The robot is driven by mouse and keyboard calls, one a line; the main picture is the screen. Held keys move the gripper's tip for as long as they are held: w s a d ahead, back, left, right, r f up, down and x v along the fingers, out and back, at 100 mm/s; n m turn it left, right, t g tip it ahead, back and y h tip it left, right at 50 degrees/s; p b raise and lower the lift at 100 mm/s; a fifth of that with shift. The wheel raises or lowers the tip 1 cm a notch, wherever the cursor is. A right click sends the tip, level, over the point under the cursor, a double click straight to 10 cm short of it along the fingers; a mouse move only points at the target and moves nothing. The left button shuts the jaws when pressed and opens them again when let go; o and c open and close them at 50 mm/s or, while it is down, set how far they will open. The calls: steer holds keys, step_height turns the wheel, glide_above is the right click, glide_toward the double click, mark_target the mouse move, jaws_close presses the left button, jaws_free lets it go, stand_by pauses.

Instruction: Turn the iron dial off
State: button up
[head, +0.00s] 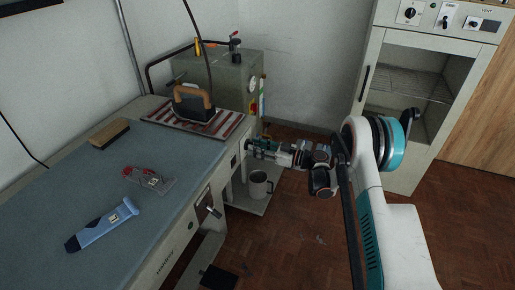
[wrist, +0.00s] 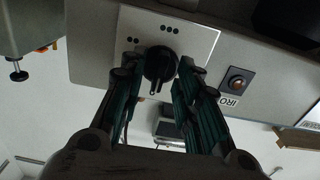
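The iron dial (wrist: 159,64) is a black round knob with a pointer on a white plate. Its pointer end faces the bottom of the wrist view. My gripper (wrist: 160,70) is open, with one teal-and-black finger on each side of the dial. I cannot tell whether either finger touches it. In the head view my gripper (head: 256,149) is at the bench's front edge, and the dial is hidden there. The iron (head: 194,102), with a tan handle, sits on a striped rest (head: 160,117).
A plate marked "IRO" with a round lamp or button (wrist: 237,84) is right of the dial. The bench (head: 60,190) holds a brush (head: 109,133) and a blue tool (head: 100,227). A mug (head: 259,185) stands on a shelf below my gripper. A cabinet (head: 385,90) is at right.

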steer(key=v, duration=1.2)
step_height(320, 180, up, 12)
steer(key=s+a+m+h, duration=0.1)
steer(key=s+m+h, duration=0.1)
steer(key=m+h, duration=0.2)
steer(key=s+d+r+m+h, duration=0.1)
steer(key=s+r+m+h, duration=0.35)
steer(key=s+r, duration=0.4)
steer(key=s+d+r+m+h, duration=0.1)
steer(key=s+d+h, duration=0.3)
steer(key=s, duration=1)
steer(key=s+d+m+t+h, duration=0.1)
steer(key=s+d+m+h, duration=0.3)
steer(key=s, duration=1.1)
steer(key=shift+d+r+m, duration=0.35)
steer(key=shift+d+r, duration=0.05)
steer(key=shift+d, duration=1.15)
